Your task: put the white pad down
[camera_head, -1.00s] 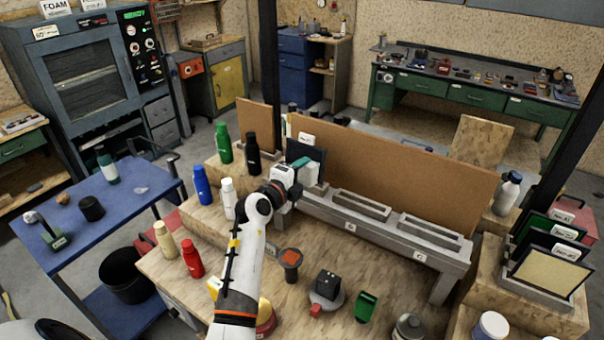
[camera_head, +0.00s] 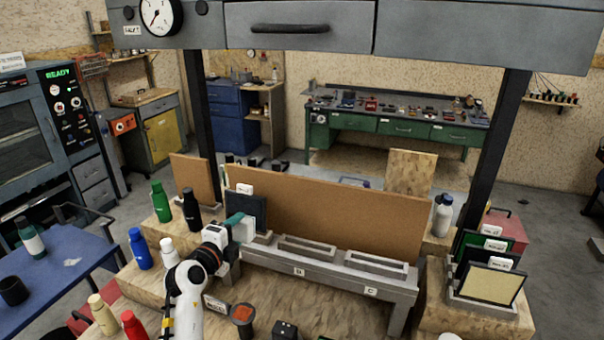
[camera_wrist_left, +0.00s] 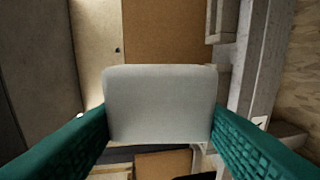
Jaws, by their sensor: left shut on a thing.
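The white pad (camera_wrist_left: 160,105) is held between the teal fingers of my left gripper (camera_wrist_left: 160,128), one finger at each side of it. In the head view my left gripper (camera_head: 238,226) reaches in from the lower left with the white pad (camera_head: 249,231) at its tip. The pad is in front of a dark panel (camera_head: 262,207) standing at the left end of the grey slotted rack (camera_head: 328,271). Whether the pad touches the panel or rack cannot be told. My right gripper is not in view.
The rack has empty slots marked B and C, with a tall brown board (camera_head: 330,215) behind. Green (camera_head: 161,202), black (camera_head: 191,209) and blue (camera_head: 140,249) bottles stand left of my arm. Framed panels (camera_head: 490,285) stand at the right. A dark round-topped item (camera_head: 242,316) is near my arm.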

